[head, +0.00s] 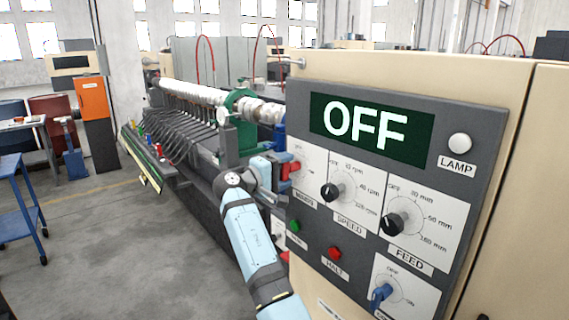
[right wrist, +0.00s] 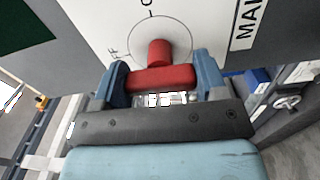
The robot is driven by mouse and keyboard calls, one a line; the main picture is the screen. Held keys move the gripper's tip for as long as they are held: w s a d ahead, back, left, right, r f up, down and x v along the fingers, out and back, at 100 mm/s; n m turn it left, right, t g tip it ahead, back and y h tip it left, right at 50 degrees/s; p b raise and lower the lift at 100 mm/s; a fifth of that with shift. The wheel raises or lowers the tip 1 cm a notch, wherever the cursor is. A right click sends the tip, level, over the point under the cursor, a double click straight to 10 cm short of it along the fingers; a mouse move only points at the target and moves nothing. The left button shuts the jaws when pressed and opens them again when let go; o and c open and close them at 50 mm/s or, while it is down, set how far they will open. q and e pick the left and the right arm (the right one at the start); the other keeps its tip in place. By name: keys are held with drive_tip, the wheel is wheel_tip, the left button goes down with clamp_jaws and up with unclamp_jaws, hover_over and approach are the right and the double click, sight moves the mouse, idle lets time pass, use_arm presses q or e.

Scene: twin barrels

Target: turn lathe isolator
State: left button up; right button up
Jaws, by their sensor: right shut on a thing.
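The lathe isolator is a red rotary handle (head: 295,167) above the MAINS label (head: 304,197), at the left edge of the dark control panel (head: 405,272). In the right wrist view the red handle (right wrist: 162,78) shows as a crossbar in front of a round red hub on a white marked dial. My right gripper (head: 283,168) is shut on the handle, with one blue finger at each end of the crossbar in the right wrist view (right wrist: 164,80). The panel display (head: 366,129) reads OFF. The handle's exact dial setting is hard to read. My left gripper is not in view.
SPEED (head: 332,190) and FEED (head: 393,223) knobs, a green button (head: 293,225), a red HALT button (head: 334,253), a blue switch (head: 381,294) and a pale lamp (head: 459,143) sit close by. The lathe bed runs back left. The floor (head: 120,250) left of my arm is open.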

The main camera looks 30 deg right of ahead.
drive_tip(key=shift+n, duration=0.3)
drive_tip(key=o, duration=0.9)
drive_tip(key=shift+o, duration=0.2)
drive_tip(key=shift+a, duration=0.15)
drive_tip(key=s+a+b, duration=0.1)
drive_tip(key=a+b, duration=0.1)
drive_tip(key=a, duration=1.1)
drive_tip(key=shift+a+b, duration=0.3)
